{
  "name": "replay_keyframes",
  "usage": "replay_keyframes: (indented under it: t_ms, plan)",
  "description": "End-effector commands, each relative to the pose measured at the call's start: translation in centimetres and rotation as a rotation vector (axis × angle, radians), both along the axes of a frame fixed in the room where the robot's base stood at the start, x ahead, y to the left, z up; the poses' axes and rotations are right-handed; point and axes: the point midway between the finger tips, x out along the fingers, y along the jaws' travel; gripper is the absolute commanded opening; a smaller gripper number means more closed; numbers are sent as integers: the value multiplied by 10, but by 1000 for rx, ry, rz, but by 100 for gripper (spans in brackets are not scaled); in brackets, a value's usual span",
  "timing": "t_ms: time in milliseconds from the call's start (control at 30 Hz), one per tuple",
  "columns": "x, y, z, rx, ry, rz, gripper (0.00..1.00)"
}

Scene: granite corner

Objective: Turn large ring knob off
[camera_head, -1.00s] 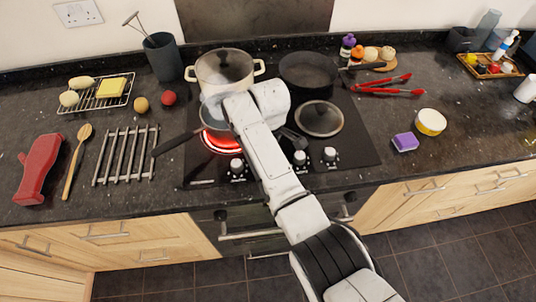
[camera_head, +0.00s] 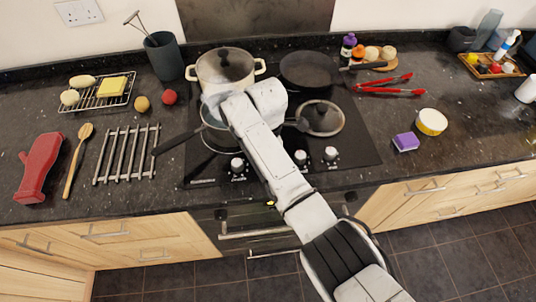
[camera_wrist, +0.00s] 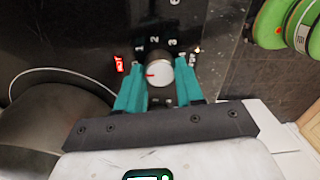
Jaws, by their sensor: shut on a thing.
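In the wrist view, a round pale knob (camera_wrist: 158,75) with a red mark pointing left sits on the dark hob panel, with printed numbers around it. The teal fingers of my gripper (camera_wrist: 161,70) are shut on the knob, one on each side. A small red light glows on the panel left of the knob. In the head view, my arm hides the gripper and this knob. The front left ring (camera_head: 207,160), under a steel pan (camera_head: 215,117), looks dark.
Other knobs (camera_head: 237,165) show either side of my arm on the hob front. A cream pot (camera_head: 226,67), a black frying pan (camera_head: 310,70) and a lidded pan (camera_head: 321,117) stand on the hob. Drawer handles (camera_head: 258,232) jut out below the worktop.

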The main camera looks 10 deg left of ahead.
Motion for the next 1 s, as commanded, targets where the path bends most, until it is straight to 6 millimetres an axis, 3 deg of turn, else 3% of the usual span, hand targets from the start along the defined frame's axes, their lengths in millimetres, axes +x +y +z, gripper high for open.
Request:
replay_keyframes:
  t_ms: [500,533,800,1000]
  plan:
    - [1,2,3,3,-5,23,6]
    - [1,2,3,3,-5,23,38]
    - [1,1,1,1,-3,21,62]
    - [0,0,1,0,-1,20,62]
